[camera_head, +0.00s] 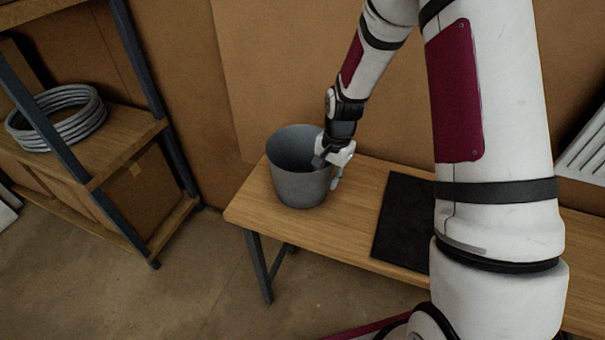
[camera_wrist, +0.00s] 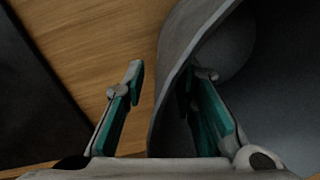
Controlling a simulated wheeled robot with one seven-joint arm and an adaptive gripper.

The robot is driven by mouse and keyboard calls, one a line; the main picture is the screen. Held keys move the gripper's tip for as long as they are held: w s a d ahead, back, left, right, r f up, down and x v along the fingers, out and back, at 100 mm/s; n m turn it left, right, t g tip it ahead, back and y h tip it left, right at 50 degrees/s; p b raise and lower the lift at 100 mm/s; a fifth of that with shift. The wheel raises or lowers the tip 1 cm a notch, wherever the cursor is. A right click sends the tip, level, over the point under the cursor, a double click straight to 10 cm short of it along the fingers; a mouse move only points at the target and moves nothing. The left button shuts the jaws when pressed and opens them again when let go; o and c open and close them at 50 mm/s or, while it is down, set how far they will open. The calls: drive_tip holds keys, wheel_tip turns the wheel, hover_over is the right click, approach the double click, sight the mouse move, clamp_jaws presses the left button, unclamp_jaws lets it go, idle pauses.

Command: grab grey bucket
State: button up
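The grey bucket (camera_head: 298,188) stands upright on the left end of a wooden bench. My gripper (camera_head: 332,166) is at the right side of its rim, pointing down. In the wrist view, the bucket (camera_wrist: 278,70) fills the right side, with its wall running between the two fingers of my gripper (camera_wrist: 166,76). The left finger is outside the bucket with a gap to the wall. The right finger is inside, partly in shadow; whether it touches the wall I cannot tell. The fingers are apart and not closed on the rim.
The wooden bench (camera_head: 262,213) holds a black mat (camera_head: 402,215) right of the bucket. A shelf rack (camera_head: 125,155) with a coiled grey hose (camera_head: 62,118) and a cardboard box (camera_head: 143,200) stands at left. A wall is close behind the bench. Floor is clear between rack and bench.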

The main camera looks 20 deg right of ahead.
drive_tip(key=shift+f, duration=0.55)
clamp_jaws()
drive_tip(key=shift+w+r, duration=0.1)
drive_tip(key=shift+r, duration=0.1)
